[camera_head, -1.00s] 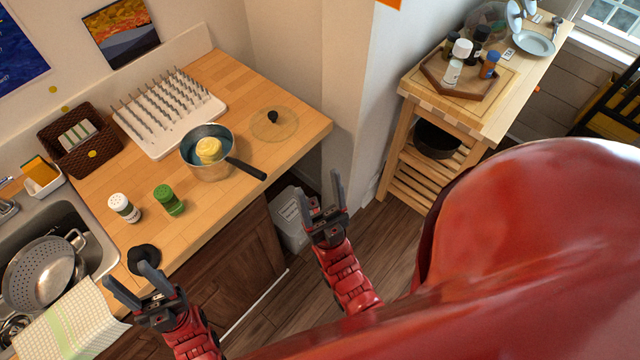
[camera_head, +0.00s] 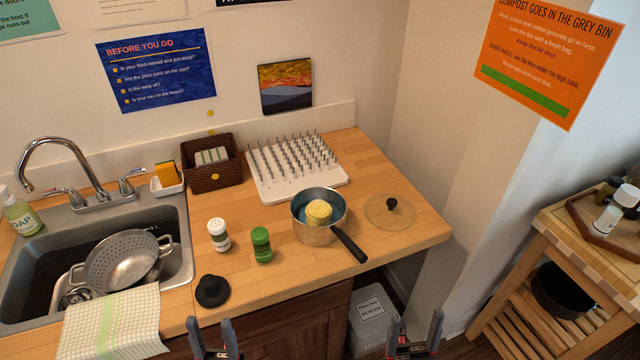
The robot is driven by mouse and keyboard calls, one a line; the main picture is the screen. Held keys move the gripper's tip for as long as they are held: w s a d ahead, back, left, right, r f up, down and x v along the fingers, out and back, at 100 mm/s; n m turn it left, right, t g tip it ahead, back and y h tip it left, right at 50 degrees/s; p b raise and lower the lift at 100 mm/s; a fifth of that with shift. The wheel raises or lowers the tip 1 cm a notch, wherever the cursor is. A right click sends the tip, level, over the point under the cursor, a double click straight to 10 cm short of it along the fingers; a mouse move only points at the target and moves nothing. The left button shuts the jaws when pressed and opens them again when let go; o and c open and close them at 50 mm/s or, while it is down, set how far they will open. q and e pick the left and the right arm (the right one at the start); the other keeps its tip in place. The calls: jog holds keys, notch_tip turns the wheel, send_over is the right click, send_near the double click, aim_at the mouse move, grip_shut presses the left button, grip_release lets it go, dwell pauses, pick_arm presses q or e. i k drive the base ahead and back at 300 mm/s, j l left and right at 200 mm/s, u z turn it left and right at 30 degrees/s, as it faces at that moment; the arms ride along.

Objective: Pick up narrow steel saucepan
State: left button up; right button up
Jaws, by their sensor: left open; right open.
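The steel saucepan (camera_head: 318,233) sits upright on the wooden counter, right of its middle. Its black handle (camera_head: 349,244) points to the front right, toward the counter's front edge. A round yellow thing (camera_head: 319,211) is inside it. My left gripper (camera_head: 212,334) is open and empty at the bottom of the view, in front of the counter's edge. My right gripper (camera_head: 416,330) is open and empty at the bottom right, also in front of the counter. Neither touches the pan.
A glass lid (camera_head: 378,213) lies right of the pan, and a white pegged rack (camera_head: 300,184) lies behind it. The sink (camera_head: 178,245) is further left. A grey bin (camera_head: 372,318) stands below.

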aim_at(326, 235)
jog(key=j+u, duration=0.1)
jog(key=u, duration=0.3)
jog(key=j+u, duration=0.1)
jog(key=u, duration=0.65)
jog(key=z, duration=1.35)
jog(key=k+l+u, duration=0.1)
jog(key=l+u, duration=0.3)
jog(key=k+l+u, duration=0.2)
jog(key=u, duration=0.2)
jog(key=l, duration=0.1)
